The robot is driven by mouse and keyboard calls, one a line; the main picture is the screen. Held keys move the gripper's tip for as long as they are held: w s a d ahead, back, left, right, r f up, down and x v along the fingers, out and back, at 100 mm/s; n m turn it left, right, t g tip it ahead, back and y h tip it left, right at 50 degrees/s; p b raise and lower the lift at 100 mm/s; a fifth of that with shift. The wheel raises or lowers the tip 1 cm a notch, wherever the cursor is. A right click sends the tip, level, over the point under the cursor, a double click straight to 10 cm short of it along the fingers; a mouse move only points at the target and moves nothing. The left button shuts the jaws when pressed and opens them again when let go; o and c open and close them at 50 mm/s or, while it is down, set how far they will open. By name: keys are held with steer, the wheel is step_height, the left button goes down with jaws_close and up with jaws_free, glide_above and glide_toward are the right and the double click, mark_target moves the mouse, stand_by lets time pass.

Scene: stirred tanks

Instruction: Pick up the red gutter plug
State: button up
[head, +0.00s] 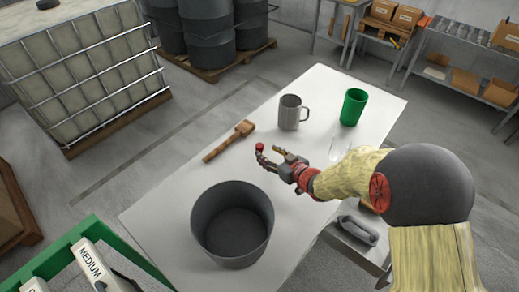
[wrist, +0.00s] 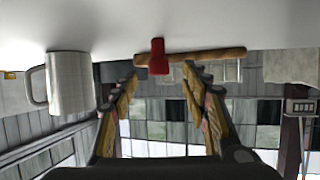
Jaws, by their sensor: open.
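The red gutter plug (head: 260,147) is a small red piece over the white table, right by my fingertips in the head view. In the wrist view the plug (wrist: 158,57) is at the top middle, between and just beyond the fingertips, in front of a wooden handle. My gripper (head: 268,154) is open, with its fingers spread; in the wrist view the gripper (wrist: 161,70) has nothing clasped between its fingers. I cannot tell whether a finger touches the plug.
A wooden mallet (head: 229,142) lies behind the plug. A grey mug (head: 289,114), a green cup (head: 353,107) and a clear glass (head: 340,149) stand toward the back and right. A large dark pot (head: 205,215) stands at the front. The table's left part (head: 160,205) is clear.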

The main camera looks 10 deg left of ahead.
mark_target(262, 151)
steer(key=b+x, duration=0.1)
steer(key=x, duration=0.2)
steer(key=b+x, duration=0.1)
steer(key=x, duration=0.2)
steer(key=shift+d+f, duration=0.1)
steer(key=shift+f, duration=0.35)
steer(key=shift+w+a+f+b, duration=0.1)
steer(key=shift+w+a+b, duration=0.3)
steer(key=shift+w, duration=0.1)
steer(key=shift+c, duration=0.2)
steer(key=c, duration=1)
